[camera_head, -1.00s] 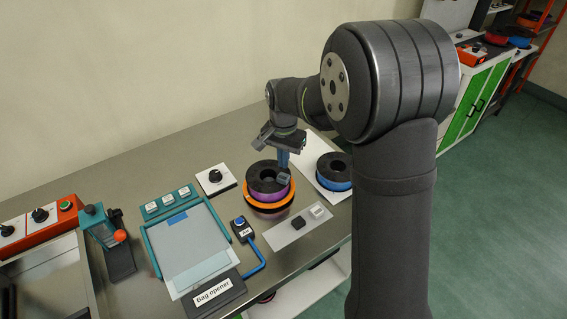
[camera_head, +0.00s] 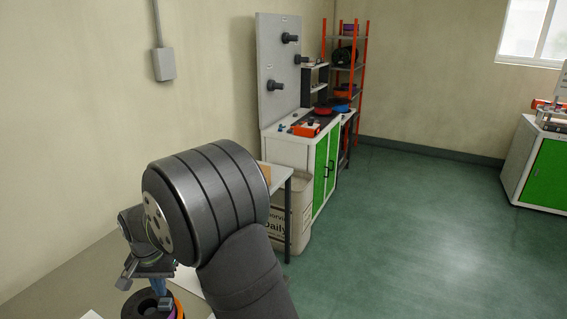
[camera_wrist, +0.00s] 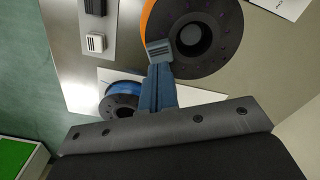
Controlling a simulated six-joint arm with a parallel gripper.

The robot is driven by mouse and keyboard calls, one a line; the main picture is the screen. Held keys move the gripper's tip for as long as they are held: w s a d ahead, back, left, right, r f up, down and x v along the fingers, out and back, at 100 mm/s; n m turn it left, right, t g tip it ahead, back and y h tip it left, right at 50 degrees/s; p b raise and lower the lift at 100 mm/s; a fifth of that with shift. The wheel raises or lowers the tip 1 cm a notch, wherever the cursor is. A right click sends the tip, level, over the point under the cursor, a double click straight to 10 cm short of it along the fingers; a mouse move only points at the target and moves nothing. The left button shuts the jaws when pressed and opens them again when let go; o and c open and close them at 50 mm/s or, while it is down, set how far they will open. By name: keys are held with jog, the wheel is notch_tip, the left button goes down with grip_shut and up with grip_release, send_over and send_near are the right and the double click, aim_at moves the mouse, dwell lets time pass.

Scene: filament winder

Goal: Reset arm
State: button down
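My gripper (camera_wrist: 160,50) shows in the wrist view with its blue fingers side by side and apparently together. The grey tip overlaps the black flange of a spool (camera_wrist: 213,45), beside its hub hole. I cannot tell whether the tip touches the spool. An orange ring shows at that spool's left edge. In the head view, my gripper (camera_head: 162,298) points down at the same black spool (camera_head: 140,306) at the bottom edge, partly cut off, with purple and orange showing beside it. A blue spool (camera_wrist: 122,103) lies on a white plate, left of the fingers in the wrist view.
A small plate with a black switch and a white switch (camera_wrist: 96,42) lies at the wrist view's upper left. A bin (camera_head: 299,225) stands past the bench end, near a cabinet with green doors (camera_head: 326,168). A pegboard (camera_head: 279,75) rises behind.

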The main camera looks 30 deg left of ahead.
aim_at(165, 302)
jog(key=shift+f, duration=1.55)
